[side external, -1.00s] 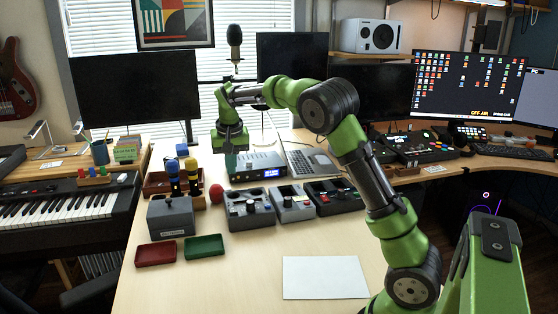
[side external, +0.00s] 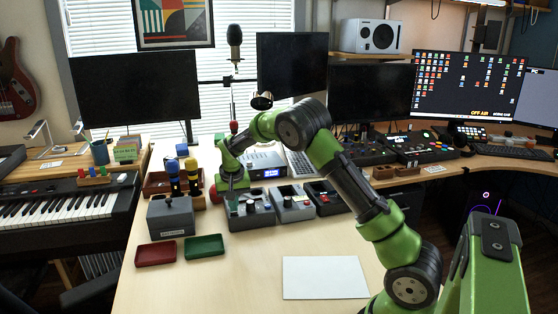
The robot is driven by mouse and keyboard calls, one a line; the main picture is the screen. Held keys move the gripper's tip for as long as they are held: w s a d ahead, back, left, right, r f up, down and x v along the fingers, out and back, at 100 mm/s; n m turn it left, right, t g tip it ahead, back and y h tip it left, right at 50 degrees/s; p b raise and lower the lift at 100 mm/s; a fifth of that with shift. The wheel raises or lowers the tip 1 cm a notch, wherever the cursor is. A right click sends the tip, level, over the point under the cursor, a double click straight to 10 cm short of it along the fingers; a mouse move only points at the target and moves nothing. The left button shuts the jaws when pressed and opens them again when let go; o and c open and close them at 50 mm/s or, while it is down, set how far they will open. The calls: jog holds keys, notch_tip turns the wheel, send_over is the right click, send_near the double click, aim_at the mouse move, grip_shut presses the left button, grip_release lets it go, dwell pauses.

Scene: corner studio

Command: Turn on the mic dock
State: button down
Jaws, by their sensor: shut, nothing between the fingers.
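No label that I can read says which unit is the mic dock. A blue-topped microphone (side external: 173,180) and a yellow-banded one (side external: 193,175) stand upright at the left of the desk. A grey box with a lever (side external: 170,217) is in front of them. My gripper (side external: 233,205) is shut and empty, pointing down at the left unit's left part. Whether it touches is unclear, and it hides some of that unit's controls.
A box with a lit blue display (side external: 268,171) stands behind the row, partly behind my arm. A red ball (side external: 214,194) is just left of my gripper. A red tray (side external: 155,254) and a green tray (side external: 204,246) lie in front. A white sheet (side external: 325,278) lies on otherwise clear desk.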

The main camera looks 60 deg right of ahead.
jog(key=shift+f, duration=0.1)
jog(key=shift+s+a+f, duration=0.1)
jog(key=shift+a+f, duration=0.05)
jog(key=shift+f, duration=0.15)
dwell(0.3)
jog(key=shift+w+d+r, duration=0.35)
jog(key=shift+w+d, duration=0.15)
jog(key=shift+d, duration=0.05)
